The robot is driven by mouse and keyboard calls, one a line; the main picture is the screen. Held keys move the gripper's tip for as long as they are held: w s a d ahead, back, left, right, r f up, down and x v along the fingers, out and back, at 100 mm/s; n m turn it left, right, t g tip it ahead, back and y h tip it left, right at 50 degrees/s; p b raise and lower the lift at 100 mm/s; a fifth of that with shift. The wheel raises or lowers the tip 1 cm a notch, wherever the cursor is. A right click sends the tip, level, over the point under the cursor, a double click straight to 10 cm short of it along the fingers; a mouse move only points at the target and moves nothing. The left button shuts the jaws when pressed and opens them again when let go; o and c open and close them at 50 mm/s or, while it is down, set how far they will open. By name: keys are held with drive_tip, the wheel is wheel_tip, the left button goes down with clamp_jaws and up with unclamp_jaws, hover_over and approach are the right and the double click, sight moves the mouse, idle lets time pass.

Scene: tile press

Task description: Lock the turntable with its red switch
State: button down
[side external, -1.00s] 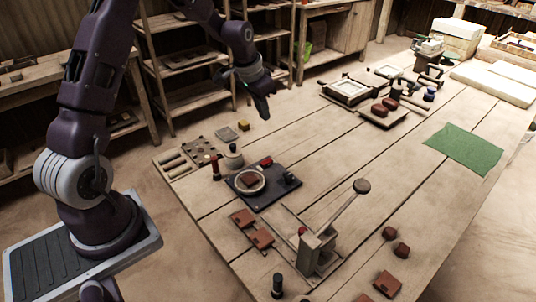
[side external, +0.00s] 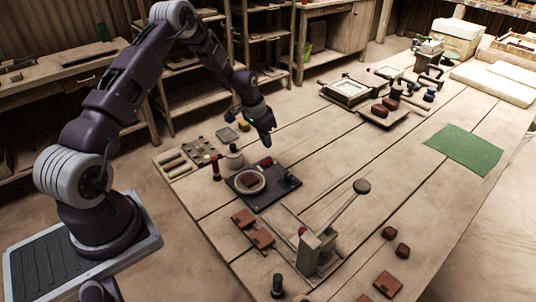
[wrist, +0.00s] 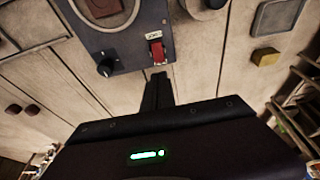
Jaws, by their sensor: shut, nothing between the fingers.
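The turntable has a dark square base plate (side external: 265,201) with a pale ring and a brown tile (side external: 249,181) in it. Its red switch (side external: 265,161) sits near the plate's far edge. In the wrist view the switch (wrist: 157,52) is red with a white label at its upper end, near the plate's edge, and a black knob (wrist: 107,66) is to its left. My gripper (side external: 268,143) is shut and empty, pointing down above and behind the switch. In the wrist view its fingertips (wrist: 160,77) lie just below the switch, apart from it in the picture.
A lever press (side external: 318,245) with a long raised handle stands in front of the turntable. A small round pot (side external: 234,158) and a red-brown stamp (side external: 216,170) stand beside the plate. A yellow block (side external: 244,126) lies behind. The table middle is clear up to a green mat (side external: 464,149).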

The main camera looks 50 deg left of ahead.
sight(267, 162)
drive_tip(key=x, duration=0.4)
drive_tip(key=s+x, duration=0.1)
drive_tip(key=x, duration=0.1)
drive_tip(key=shift+f, duration=0.4)
drive_tip(key=shift+f, duration=0.15)
drive_tip(key=shift+s, duration=0.75)
